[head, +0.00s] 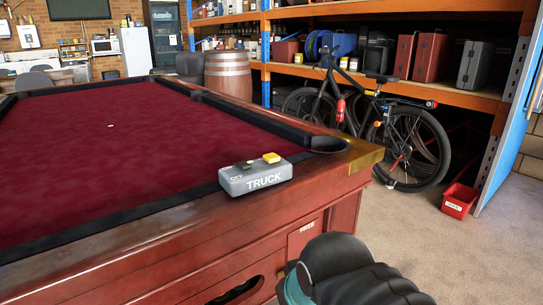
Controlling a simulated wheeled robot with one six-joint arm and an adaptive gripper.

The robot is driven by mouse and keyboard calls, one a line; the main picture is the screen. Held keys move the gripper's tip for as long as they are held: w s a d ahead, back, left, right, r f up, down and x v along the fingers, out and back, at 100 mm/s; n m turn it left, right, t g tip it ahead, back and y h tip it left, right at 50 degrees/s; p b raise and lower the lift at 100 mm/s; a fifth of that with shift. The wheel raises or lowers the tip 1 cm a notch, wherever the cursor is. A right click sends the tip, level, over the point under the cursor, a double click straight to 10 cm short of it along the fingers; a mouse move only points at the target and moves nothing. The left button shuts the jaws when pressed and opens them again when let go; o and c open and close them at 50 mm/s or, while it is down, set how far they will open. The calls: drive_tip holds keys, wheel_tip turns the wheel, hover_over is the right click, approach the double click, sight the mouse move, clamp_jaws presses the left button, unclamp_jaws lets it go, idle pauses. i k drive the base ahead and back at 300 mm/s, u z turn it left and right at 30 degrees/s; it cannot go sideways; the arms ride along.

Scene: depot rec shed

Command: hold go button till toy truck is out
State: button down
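A grey control box (256,178) marked "TRUCK" sits on the near rail of the pool table, left of the corner pocket. A raised yellow button (271,157) is on its top right. A smaller dark button or switch (243,165) is on its top left, above small lettering that I cannot read surely. Nothing touches the box. No toy truck shows in this view. A dark, ribbed part of my arm with a teal edge is at the bottom, below and right of the box. My gripper's fingers are not visible.
The pool table (110,150) has red cloth and a wooden frame, with a small white speck on the cloth. A bicycle (400,140) stands under orange shelving. A red bin (459,200) is on the floor at right. Carpet (430,250) before it is clear.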

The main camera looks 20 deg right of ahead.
sight(272, 158)
drive_tip(key=k, duration=1.35)
drive_tip(key=z, duration=0.35)
drive_tip(key=i, duration=0.8)
drive_tip(key=u, duration=0.35)
